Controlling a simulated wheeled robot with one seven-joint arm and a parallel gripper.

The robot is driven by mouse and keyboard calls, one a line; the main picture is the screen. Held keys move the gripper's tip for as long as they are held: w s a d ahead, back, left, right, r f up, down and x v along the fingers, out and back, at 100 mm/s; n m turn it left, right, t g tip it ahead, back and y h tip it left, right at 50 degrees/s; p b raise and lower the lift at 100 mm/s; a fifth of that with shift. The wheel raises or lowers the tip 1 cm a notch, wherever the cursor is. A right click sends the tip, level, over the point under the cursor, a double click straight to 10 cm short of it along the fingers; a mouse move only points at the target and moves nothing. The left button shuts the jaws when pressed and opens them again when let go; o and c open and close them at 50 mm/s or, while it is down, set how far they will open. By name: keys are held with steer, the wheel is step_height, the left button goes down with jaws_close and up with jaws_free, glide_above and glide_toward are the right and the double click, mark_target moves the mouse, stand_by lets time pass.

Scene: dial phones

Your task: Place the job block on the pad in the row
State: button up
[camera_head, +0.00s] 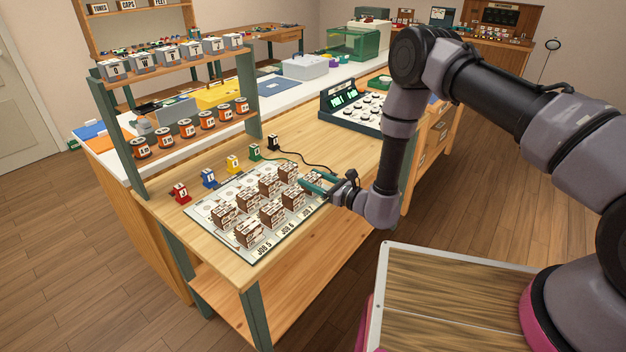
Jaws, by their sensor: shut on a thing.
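Several brown-and-white job blocks stand in rows on a white board (203,197) on the workbench. They include one at the front left (248,233), one in the front middle (271,212) and one at the back (288,172). The board's front edge has labels that read like JOB 5, JOB 6 and JOB 7. My gripper (318,184) is over the board's right end. Its teal fingers are shut on a brown-and-white block (316,177), which they partly hide. I cannot tell whether this block touches the board. The pads under the blocks are mostly hidden.
Red (180,193), blue (209,178), yellow (233,164), green (255,152) and black (273,143) small blocks stand behind the board. A shelf with orange spools (187,128) rises at the left. A dial console (362,106) stands at the back right.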

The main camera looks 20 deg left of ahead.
steer(key=shift+f, duration=0.15)
steer(key=o, duration=1.4)
steer(key=v, duration=1.2)
